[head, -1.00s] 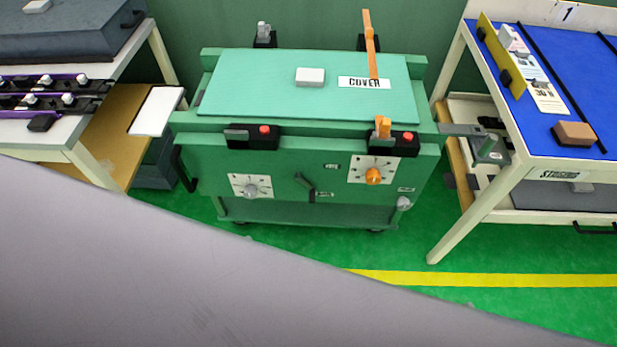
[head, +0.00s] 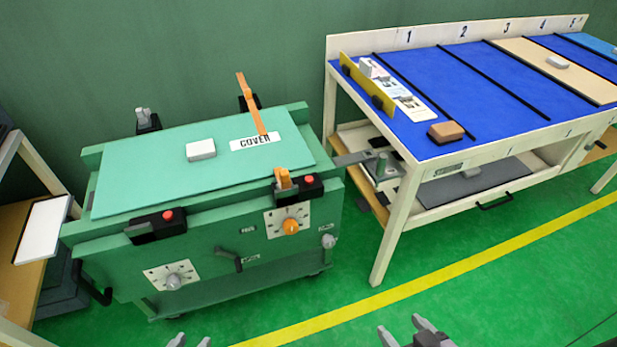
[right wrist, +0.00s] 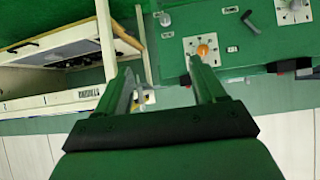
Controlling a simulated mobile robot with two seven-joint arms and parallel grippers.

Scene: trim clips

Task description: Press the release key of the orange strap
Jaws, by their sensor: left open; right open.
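The orange strap (head: 251,103) rises from the rear of the green cart and its lower end lies by the COVER label (head: 256,142). A separate orange tab (head: 283,179) sits at the right front black buckle (head: 298,189), beside a red key (head: 309,181). A second front buckle (head: 157,226) on the left has its own red key (head: 167,215). My left gripper (head: 190,342) shows only fingertips at the bottom edge, open. My right gripper (head: 406,332) is open and empty, low in front of the cart; its spread fingers fill the right wrist view (right wrist: 161,70).
A white block (head: 201,149) lies on the cart's green lid (head: 130,185). Dials with a grey knob (head: 173,282) and an orange knob (head: 291,226) are on its front. A blue-topped table (head: 460,90) stands right, a white board (head: 42,230) left. Floor in front is clear.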

